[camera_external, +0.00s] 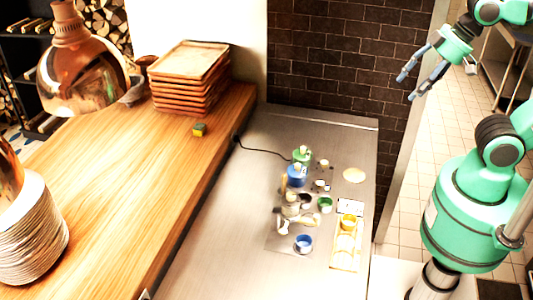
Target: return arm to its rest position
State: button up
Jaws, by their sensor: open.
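My gripper (424,74) is at the upper right, raised high. Its two grey-blue fingers are spread apart with nothing between them, and they point down and to the left. Behind it in the picture are the dark brick wall and the tiled floor. It touches nothing that I can see. My arm is folded up at the right edge, and part of it runs out of the picture.
A steel counter (209,243) holds a blue cup (303,243), a wooden tray (345,262), and small green and blue items. A wooden counter (120,190) at left bears stacked trays (190,75) and plates (32,235). Copper lamps (80,75) hang above. Air around my gripper looks clear.

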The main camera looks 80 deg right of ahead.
notch_tip(320, 180, down, 9)
jog(key=b, duration=0.7)
